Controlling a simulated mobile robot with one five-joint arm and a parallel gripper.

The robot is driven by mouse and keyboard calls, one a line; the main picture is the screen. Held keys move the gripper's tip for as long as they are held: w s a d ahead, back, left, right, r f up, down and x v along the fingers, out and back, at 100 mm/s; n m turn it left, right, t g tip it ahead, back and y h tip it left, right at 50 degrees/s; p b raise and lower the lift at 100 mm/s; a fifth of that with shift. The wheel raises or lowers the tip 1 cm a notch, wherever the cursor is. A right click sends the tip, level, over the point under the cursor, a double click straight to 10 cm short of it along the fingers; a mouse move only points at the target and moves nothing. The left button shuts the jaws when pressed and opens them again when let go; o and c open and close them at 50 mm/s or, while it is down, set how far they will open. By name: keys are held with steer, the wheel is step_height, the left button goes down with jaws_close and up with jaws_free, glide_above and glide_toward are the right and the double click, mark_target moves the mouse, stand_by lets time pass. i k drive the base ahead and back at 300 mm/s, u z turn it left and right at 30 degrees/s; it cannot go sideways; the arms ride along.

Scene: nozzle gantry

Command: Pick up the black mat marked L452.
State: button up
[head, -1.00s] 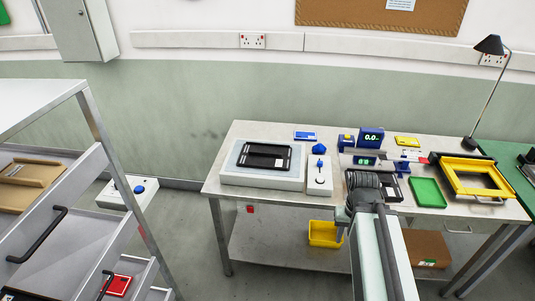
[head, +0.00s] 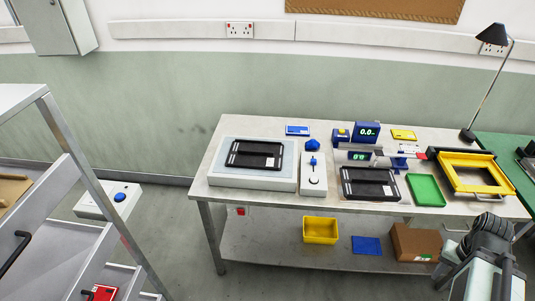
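Two black rectangular mats or trays with a small white label lie on the metal bench. One black mat (head: 255,154) lies on the white raised platform (head: 235,180) at the left. The other black mat (head: 370,183) lies right of the white control box, below a small display. Their markings are too small to read, so I cannot tell which is L452. My arm's dark end, with my gripper (head: 490,222), shows at the lower right, in front of the bench's right end and apart from both mats. Its fingers cannot be made out.
A white control box (head: 313,178) with a blue knob stands between the mats. A green tray (head: 426,190) and a yellow frame (head: 475,172) are to the right. A yellow bin (head: 320,230) and cardboard box (head: 412,242) sit on the lower shelf. A drawer cabinet (head: 75,235) stands at left.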

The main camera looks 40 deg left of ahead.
mark_target(266, 155)
steer(key=z, duration=0.1)
steer(key=i, duration=1.6)
steer(key=u, duration=3.95)
steer(key=i, duration=2.05)
steer(key=z, duration=0.05)
